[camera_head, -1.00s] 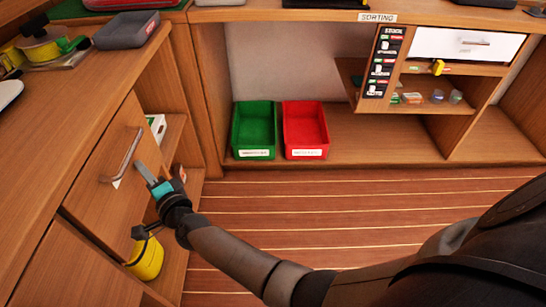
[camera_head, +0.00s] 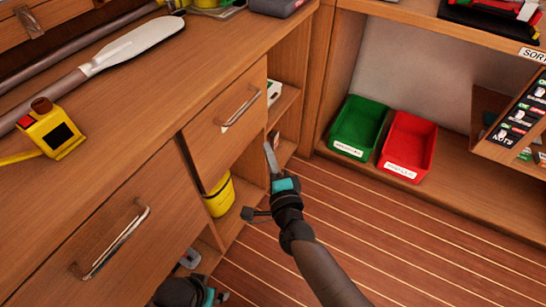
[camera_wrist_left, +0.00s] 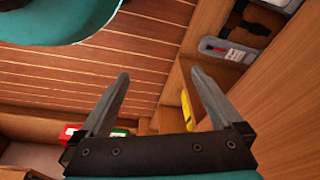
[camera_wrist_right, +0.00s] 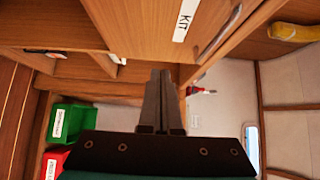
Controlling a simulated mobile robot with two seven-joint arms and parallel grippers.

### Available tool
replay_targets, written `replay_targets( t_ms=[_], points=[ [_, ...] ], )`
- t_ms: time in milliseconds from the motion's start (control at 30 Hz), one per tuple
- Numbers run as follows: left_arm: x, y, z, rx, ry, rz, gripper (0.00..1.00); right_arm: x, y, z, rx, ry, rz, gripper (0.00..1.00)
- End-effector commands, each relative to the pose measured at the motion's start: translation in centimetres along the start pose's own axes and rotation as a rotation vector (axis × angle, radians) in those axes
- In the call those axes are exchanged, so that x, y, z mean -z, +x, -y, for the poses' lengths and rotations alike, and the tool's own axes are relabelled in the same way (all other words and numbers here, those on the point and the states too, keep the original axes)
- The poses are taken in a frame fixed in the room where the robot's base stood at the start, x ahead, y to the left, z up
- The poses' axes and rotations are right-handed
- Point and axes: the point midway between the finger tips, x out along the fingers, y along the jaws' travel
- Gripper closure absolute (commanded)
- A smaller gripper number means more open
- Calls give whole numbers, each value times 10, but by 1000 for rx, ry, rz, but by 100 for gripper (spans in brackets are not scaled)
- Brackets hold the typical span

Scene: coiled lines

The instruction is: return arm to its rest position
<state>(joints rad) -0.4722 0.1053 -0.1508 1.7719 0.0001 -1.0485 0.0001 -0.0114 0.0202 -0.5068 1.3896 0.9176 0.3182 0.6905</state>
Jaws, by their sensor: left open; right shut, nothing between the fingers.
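My right gripper (camera_head: 269,157) is shut and empty, in front of the open shelf beside the upper drawer (camera_head: 225,120). It is apart from the drawer's metal handle (camera_head: 240,108). The right wrist view shows its two fingers (camera_wrist_right: 160,76) pressed together, below a wooden front with a KIT label (camera_wrist_right: 184,22). My left arm shows only partly at the bottom edge of the head view, low by the cabinet. In the left wrist view the left gripper (camera_wrist_left: 159,75) has its fingers wide apart with nothing between them.
A green bin (camera_head: 359,127) and a red bin (camera_head: 407,145) stand on the low shelf at right. A yellow container (camera_head: 219,196) sits in the cabinet's open shelf. A yellow device (camera_head: 50,132) and a white-bladed paddle (camera_head: 135,45) lie on the counter. The striped floor (camera_head: 370,235) is clear.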

Motion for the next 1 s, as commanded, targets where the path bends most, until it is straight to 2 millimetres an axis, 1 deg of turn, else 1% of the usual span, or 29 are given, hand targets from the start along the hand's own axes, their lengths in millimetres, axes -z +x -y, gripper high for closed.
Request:
replay_targets(
  t_ms=[33, 100, 200, 500, 567, 633, 733, 867, 900, 967, 1000],
  points=[
    [-3, 1, 0, -1, 0, 7, 0, 0, -8, 1, -1, -1, 0, 100],
    [-6, 5, -1, -1, 1, 13, 0, 0, -15, 0, -2, -1, 0, 100],
    [-10, 8, -1, -1, 1, 19, 0, 0, -22, 0, 0, -1, 0, 100],
    [-12, 10, -1, -2, 1, 20, 0, 0, -26, -1, -1, -3, 1, 100],
    [-12, 10, -1, -2, 1, 21, 0, -1, -27, -3, -11, -19, 11, 100],
    [-12, 10, -1, -2, 1, 21, 0, -3, -31, -10, -38, -68, 38, 100],
    [-12, 10, -1, -2, 1, 21, 0, -10, -43, -30, -114, -201, 115, 100],
    [-12, 10, -1, -2, 1, 21, 0, -14, -73, -73, -267, -453, 264, 100],
    [-12, 10, -1, -2, 1, 21, 0, -14, -85, -88, -320, -534, 314, 100],
    [-12, 10, -1, -2, 1, 21, 0, -9, -104, -110, -403, -651, 389, 100],
    [-12, 10, -1, -2, 1, 21, 0, -5, -119, -125, -461, -728, 441, 100]
  ],
)
